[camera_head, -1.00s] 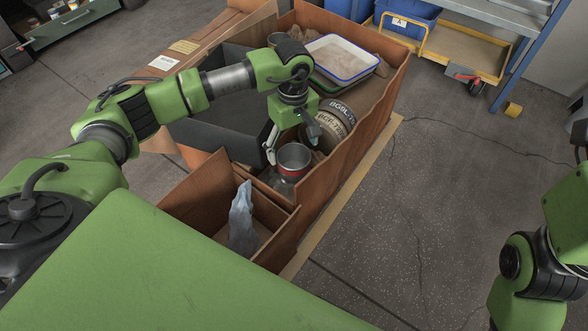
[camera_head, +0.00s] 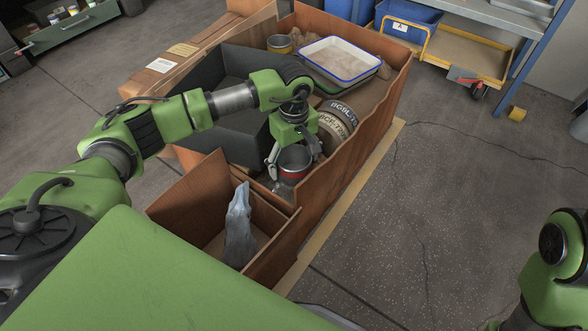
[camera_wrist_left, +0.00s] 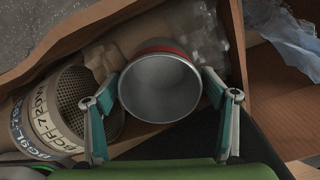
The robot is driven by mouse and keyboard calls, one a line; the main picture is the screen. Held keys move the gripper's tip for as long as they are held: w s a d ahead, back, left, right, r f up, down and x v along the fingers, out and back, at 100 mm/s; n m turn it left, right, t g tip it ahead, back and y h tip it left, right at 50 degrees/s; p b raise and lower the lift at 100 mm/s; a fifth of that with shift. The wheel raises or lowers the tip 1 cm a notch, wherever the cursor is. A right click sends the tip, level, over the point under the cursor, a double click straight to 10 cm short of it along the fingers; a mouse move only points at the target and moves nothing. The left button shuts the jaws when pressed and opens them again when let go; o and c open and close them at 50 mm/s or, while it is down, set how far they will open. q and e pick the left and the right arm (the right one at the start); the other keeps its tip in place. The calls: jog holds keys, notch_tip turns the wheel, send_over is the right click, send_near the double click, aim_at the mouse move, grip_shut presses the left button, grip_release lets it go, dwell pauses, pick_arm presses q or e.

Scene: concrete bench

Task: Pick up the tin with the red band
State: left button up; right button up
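The tin with the red band (camera_head: 294,166) is an open, empty metal tin standing in the near part of the wooden crate. In the left wrist view the tin (camera_wrist_left: 160,88) has its mouth towards the camera, with the red band showing at its far edge. My left gripper (camera_head: 292,166) is above and around the tin. In the left wrist view its open fingers (camera_wrist_left: 162,98) stand on either side of the tin's near part, with small gaps visible. My right arm shows at the lower right, but its gripper is out of view.
Lettered cylindrical filters (camera_head: 337,122) lie right beside the tin. A blue-rimmed white tray (camera_head: 341,58) and a yellow-banded tin (camera_head: 279,43) are farther back. Crumpled clear plastic (camera_wrist_left: 207,42) touches or nearly touches the tin. A grey-blue bag (camera_head: 239,225) stands in the front compartment.

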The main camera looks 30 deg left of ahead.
pick_arm(q)
jog(key=c, duration=1)
jog(key=shift+c, duration=0.2)
jog(key=shift+r, duration=0.15)
